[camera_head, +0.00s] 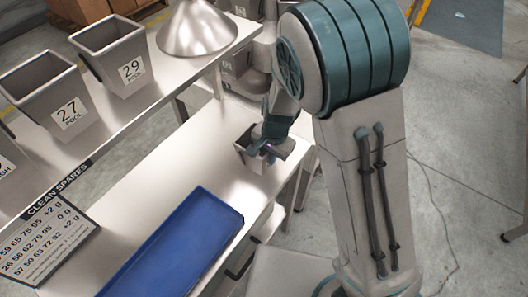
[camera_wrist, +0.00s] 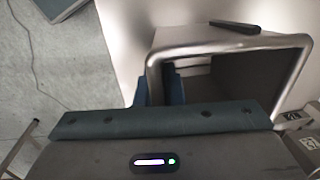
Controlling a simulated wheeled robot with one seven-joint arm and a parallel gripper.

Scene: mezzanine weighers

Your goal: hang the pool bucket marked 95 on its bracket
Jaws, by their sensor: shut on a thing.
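My gripper (camera_head: 266,146) is shut on the wall of a grey metal bucket (camera_head: 250,158) at the right end of the steel bench. In the wrist view the open bucket (camera_wrist: 230,44) faces me. One blue finger is inside its left wall and one outside. The inside looks empty. I cannot read a number on this bucket. Its base is partly hidden, so I cannot tell whether it touches the bench. I cannot make out a bracket; my arm covers part of the area behind.
Pool buckets marked 27 (camera_head: 50,93) and 29 (camera_head: 115,58) stand on the raised shelf with a metal cone (camera_head: 197,32). A blue tray (camera_head: 180,245) lies on the bench (camera_head: 165,165). A clean spares board (camera_head: 45,235) is at left. Grey machinery (camera_head: 240,72) stands behind my arm.

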